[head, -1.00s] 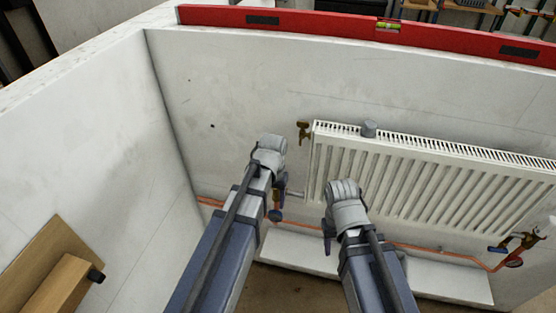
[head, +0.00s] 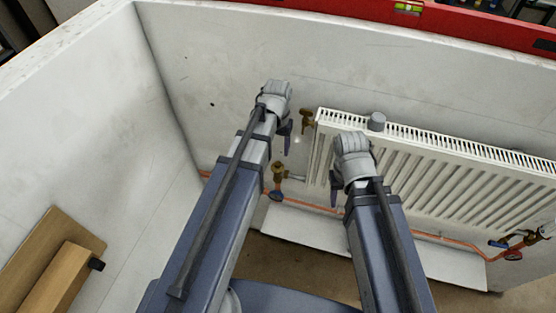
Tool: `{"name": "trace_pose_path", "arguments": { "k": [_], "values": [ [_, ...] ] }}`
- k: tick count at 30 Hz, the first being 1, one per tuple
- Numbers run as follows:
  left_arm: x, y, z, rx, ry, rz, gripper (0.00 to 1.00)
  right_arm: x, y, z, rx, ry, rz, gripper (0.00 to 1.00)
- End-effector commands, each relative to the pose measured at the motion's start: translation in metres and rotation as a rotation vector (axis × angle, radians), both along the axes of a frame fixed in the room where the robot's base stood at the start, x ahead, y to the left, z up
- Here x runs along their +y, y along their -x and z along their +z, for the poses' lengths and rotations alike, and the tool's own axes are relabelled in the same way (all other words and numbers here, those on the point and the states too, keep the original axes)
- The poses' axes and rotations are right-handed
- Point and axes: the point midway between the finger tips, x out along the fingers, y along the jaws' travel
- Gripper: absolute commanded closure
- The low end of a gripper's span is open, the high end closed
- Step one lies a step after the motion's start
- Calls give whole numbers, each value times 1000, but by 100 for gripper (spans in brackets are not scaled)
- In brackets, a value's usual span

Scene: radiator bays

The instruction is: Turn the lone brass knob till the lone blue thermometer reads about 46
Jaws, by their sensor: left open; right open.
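A brass fitting, knob-like in shape, (head: 307,117) sits at the radiator's top left corner. A brass valve (head: 278,172) stands on the pipe at the lower left, with a small dark blue round part (head: 276,195) below it. I cannot tell whether that is the thermometer, and no reading is legible. My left gripper (head: 286,137) is open and empty, left of the upper brass fitting and above the lower valve in the picture. My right gripper (head: 334,188) is open, in front of the radiator's left end, its fingers partly hidden by its own wrist.
The white radiator (head: 450,178) fills the right side, with a grey cylinder (head: 377,121) on top. A copper pipe (head: 450,240) runs below it to brass, blue and red valve parts (head: 513,254) at lower right. A red level (head: 470,22) lies on the wall top. Wooden boards (head: 50,265) stand left.

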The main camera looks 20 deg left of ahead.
Motion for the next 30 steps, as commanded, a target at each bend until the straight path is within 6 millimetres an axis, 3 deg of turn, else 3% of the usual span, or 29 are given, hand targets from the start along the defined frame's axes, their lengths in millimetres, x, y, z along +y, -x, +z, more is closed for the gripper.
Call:
{"name": "trace_pose_path", "arguments": {
  "k": [15,28,30],
  "values": [
    [0,0,-65,0,0,0,42,0,0,-65,0,0,0,50],
    [0,0,-71,0,0,0,42,0,0,-71,0,0,0,50],
    [0,0,-71,0,0,0,50,0,0,-71,0,0,0,50]
  ]
}}
